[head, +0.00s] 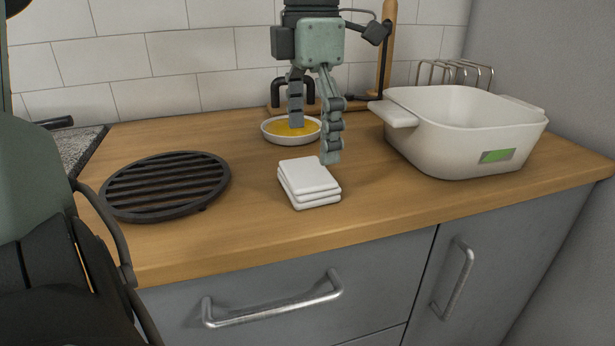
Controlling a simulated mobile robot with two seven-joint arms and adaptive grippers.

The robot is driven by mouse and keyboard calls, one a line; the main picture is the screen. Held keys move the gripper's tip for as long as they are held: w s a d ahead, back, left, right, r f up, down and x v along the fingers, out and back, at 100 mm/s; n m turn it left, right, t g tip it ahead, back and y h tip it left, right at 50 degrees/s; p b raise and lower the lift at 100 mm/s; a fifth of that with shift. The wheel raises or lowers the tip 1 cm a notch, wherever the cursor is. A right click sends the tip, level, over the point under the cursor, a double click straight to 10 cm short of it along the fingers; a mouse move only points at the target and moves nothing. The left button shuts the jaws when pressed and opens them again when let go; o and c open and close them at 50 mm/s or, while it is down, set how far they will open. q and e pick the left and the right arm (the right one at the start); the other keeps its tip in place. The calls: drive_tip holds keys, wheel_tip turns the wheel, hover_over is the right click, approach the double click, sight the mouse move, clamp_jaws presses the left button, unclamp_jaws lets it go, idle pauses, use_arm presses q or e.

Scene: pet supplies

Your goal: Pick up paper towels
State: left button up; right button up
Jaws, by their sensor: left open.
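The paper towels (309,184) are a small stack of flat white folded squares lying on the wooden counter, near the middle of the head view. My left gripper (313,143) is open and points down, with nothing between its fingers. Its fingertips show just behind and above the stack. The nearer fingertip appears close to the stack's back right corner, but I cannot tell the exact gap. My right gripper is not in view.
A black slatted trivet (165,186) lies left of the towels. A shallow dish with yellow contents (277,138) sits behind my gripper. A large white basin (468,140) stands right. The wooden counter (400,205) is clear in front and to the right.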

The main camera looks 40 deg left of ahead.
sight(307, 171)
use_arm(q)
drive_tip(key=f, duration=0.2)
drive_tip(key=s+f, duration=0.1)
drive_tip(key=f, duration=0.1)
drive_tip(key=shift+w+f, duration=0.1)
drive_tip(key=shift+f, duration=0.35)
drive_tip(key=c, duration=0.8)
